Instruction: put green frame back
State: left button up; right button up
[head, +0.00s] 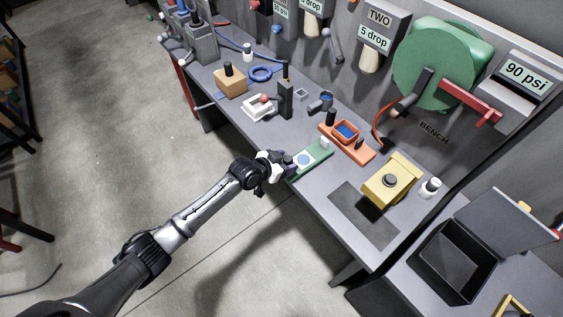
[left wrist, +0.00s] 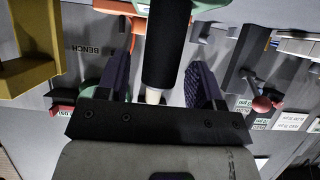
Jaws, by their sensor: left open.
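The green frame (head: 318,158) lies on the bench near its front edge, a flat green plate with a pale blue disc and a small light block at its far end. My left gripper (head: 280,162) is at the frame's near left end and partly hides it. In the left wrist view, the open fingers of my left gripper (left wrist: 160,70) stand on either side of a black cylindrical handle (left wrist: 166,40). Gaps show beside the handle. Part of the green frame (left wrist: 208,4) shows at the top edge there. My right gripper is not in view.
An orange tray-like fixture (head: 360,153) sits just behind the green frame. A yellow block (head: 392,182) stands to the right, beside a dark mat (head: 363,216). A white fixture (head: 257,109) and black post (head: 286,98) stand to the left. An open black box (head: 452,262) is at lower right.

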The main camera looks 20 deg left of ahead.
pick_arm(q)
jog(key=v, duration=1.2)
jog(key=s+d+f+g+y+p, duration=0.1)
jog(key=s+d+f+g, duration=0.15)
jog(key=s, duration=0.55)
jog(key=s+d+f+g+y, duration=0.1)
jog(key=s+d+f, duration=0.25)
jog(key=s, duration=0.55)
jog(key=s+a+n+g+y, duration=0.3)
jog(key=s, duration=1.1)
jog(key=shift+f+g, duration=0.15)
jog(key=shift+g, duration=0.2)
jog(key=shift+s+d, duration=0.1)
jog(key=shift+s, duration=0.05)
notch_tip(320, 180, up, 19)
jog(key=p, duration=1.9)
